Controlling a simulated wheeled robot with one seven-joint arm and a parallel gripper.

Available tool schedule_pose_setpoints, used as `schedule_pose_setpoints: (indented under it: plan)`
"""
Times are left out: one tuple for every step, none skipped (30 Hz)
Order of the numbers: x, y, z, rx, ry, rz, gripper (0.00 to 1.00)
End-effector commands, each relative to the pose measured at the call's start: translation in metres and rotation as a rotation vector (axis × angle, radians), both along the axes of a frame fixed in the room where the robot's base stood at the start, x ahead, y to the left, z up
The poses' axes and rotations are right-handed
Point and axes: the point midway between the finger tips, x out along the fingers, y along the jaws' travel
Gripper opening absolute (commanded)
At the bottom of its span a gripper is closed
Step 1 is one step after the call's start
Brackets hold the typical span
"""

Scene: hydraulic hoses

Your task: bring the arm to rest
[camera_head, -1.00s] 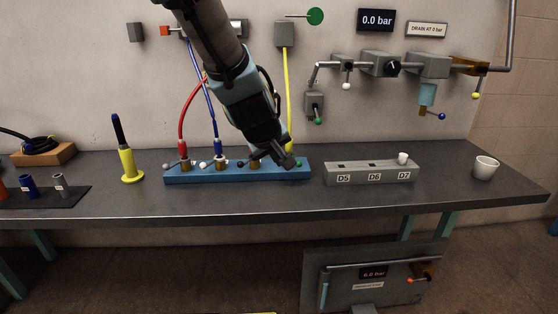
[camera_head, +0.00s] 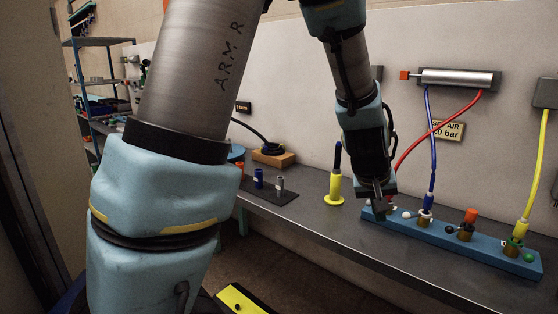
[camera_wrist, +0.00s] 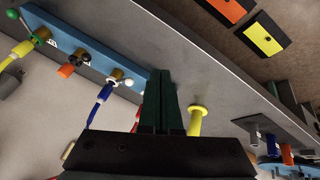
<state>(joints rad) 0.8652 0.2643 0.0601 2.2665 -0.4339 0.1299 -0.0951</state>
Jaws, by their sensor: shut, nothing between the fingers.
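My gripper (camera_head: 379,203) hangs from my arm with its fingers pointing down, near the left end of the blue manifold block (camera_head: 480,252). In the wrist view the two dark fingers (camera_wrist: 161,100) lie side by side, shut and empty. The manifold also shows there at upper left (camera_wrist: 73,45). In the head view, red, blue and yellow hoses run to fittings on the block, and an orange cap (camera_head: 470,215) sits on one fitting. I cannot tell how high the fingertips are above the bench, and the gripper hides part of the block's left end.
A yellow stand with a dark handle (camera_head: 335,190) stands just left of my gripper. Farther left on the bench are a dark mat (camera_head: 275,197) with small fittings and a wooden block (camera_head: 273,158) with a coiled black hose. A cylinder (camera_head: 455,78) is on the wall.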

Motion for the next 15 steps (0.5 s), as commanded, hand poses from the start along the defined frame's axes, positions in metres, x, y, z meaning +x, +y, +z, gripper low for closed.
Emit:
schedule_pose_setpoints:
  plan:
    - [0.012,0.034,0.000,0.027,0.010,0.030,0.00]
    - [0.016,0.053,-0.001,0.045,0.016,0.040,0.00]
    - [0.020,0.078,-0.002,0.069,0.027,0.055,0.00]
    - [0.022,0.096,-0.003,0.088,0.036,0.067,0.00]
    - [0.024,0.115,-0.003,0.105,0.045,0.079,0.00]
    - [0.024,0.139,-0.004,0.129,0.058,0.093,0.00]
    - [0.024,0.157,-0.005,0.147,0.067,0.105,0.00]
    - [0.022,0.175,-0.006,0.165,0.079,0.116,0.00]
    - [0.019,0.199,-0.007,0.187,0.094,0.131,0.00]
    - [0.015,0.215,-0.008,0.203,0.107,0.143,0.00]
    - [0.012,0.230,-0.008,0.218,0.118,0.153,0.00]
    - [0.006,0.250,-0.010,0.239,0.134,0.165,0.00]
    - [0.002,0.262,-0.010,0.251,0.144,0.173,0.00]
    - [-0.003,0.274,-0.011,0.264,0.156,0.181,0.00]
    - [-0.008,0.287,-0.011,0.278,0.169,0.190,0.00]
